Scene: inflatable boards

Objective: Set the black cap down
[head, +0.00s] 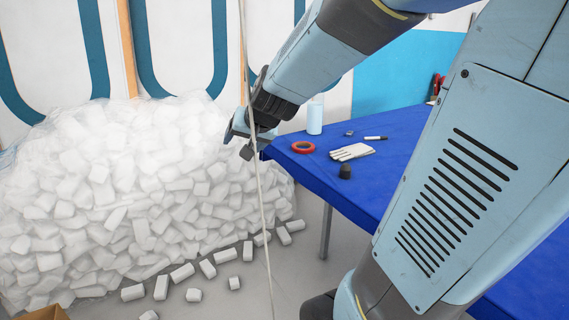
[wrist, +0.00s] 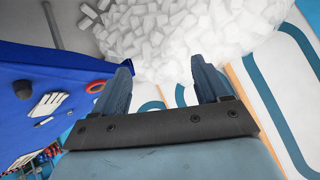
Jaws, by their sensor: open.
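The black cap (head: 345,171) stands on the blue table (head: 390,200), near its front edge in the head view. In the wrist view the cap (wrist: 22,89) is at the far left on the blue cloth. My gripper (head: 240,140) is beyond the table's left corner, apart from the cap, over the side with the white pile. In the wrist view my gripper (wrist: 165,80) has its two fingers spread with nothing between them. Part of the gripper is hidden behind a thin cord in the head view.
On the table are a red tape roll (head: 303,147), white gloves (head: 352,152), a marker (head: 376,138) and a pale bottle (head: 315,117). A large pile of white foam blocks (head: 130,190) fills the left. A cord (head: 258,200) hangs in front. Boards (head: 175,45) stand behind.

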